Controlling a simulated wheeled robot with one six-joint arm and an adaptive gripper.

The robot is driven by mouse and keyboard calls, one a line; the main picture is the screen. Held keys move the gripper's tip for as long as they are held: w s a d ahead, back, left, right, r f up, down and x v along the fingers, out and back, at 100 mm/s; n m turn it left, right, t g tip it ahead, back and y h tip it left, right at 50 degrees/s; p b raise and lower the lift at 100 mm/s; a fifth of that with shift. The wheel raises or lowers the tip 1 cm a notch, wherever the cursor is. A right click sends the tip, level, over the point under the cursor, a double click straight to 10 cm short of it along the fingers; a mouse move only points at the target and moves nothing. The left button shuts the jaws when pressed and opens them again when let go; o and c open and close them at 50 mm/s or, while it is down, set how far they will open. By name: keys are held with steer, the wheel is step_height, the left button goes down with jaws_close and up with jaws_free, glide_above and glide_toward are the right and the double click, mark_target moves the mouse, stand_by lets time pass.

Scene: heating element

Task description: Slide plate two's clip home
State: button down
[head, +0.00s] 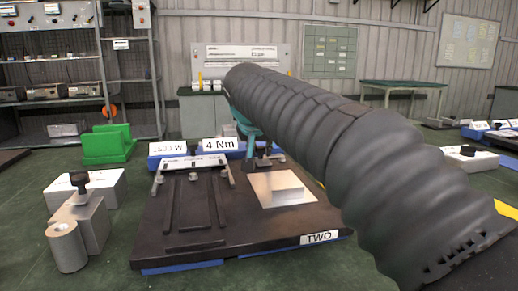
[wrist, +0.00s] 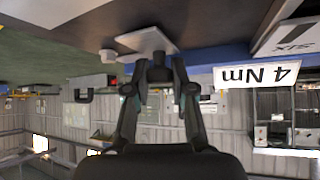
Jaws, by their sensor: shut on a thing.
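Plate two (head: 275,231) is a dark, flat plate with a "TWO" label on its front edge. A bright metal pad (head: 283,188) lies on its right part, and dark bars form a track on its left. My gripper (head: 262,152) is over the plate's back right, partly hidden by my arm. In the wrist view my gripper (wrist: 160,72) is shut on a small dark piece, which looks like the clip's knob (wrist: 160,75). A pale flat part shows just beyond it. How far the clip sits along its seat is hidden.
A "4 Nm" block (head: 220,145) and a "1500 W" block (head: 168,149) stand behind the plate. A green holder (head: 108,145) is at the back left. Metal blocks with a black knob (head: 79,180) and a cylinder (head: 66,247) stand left of the plate.

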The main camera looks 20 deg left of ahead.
mark_target(267, 160)
steer(key=shift+s+d+b, duration=0.4)
steer(key=shift+s+d, duration=0.15)
steer(key=shift+s, duration=0.3)
steer(key=shift+s+d+b, duration=0.35)
steer(key=shift+s+d, duration=0.15)
steer(key=shift+s, duration=0.35)
steer(key=c, duration=1.2)
jaws_free()
steer(key=shift+s, duration=0.1)
steer(key=shift+r, duration=0.1)
steer(key=v, duration=1.1)
steer(key=shift+s+d+r, duration=0.1)
steer(key=shift+s+r, duration=0.15)
steer(key=shift+s, duration=0.1)
steer(key=shift+s, duration=0.1)
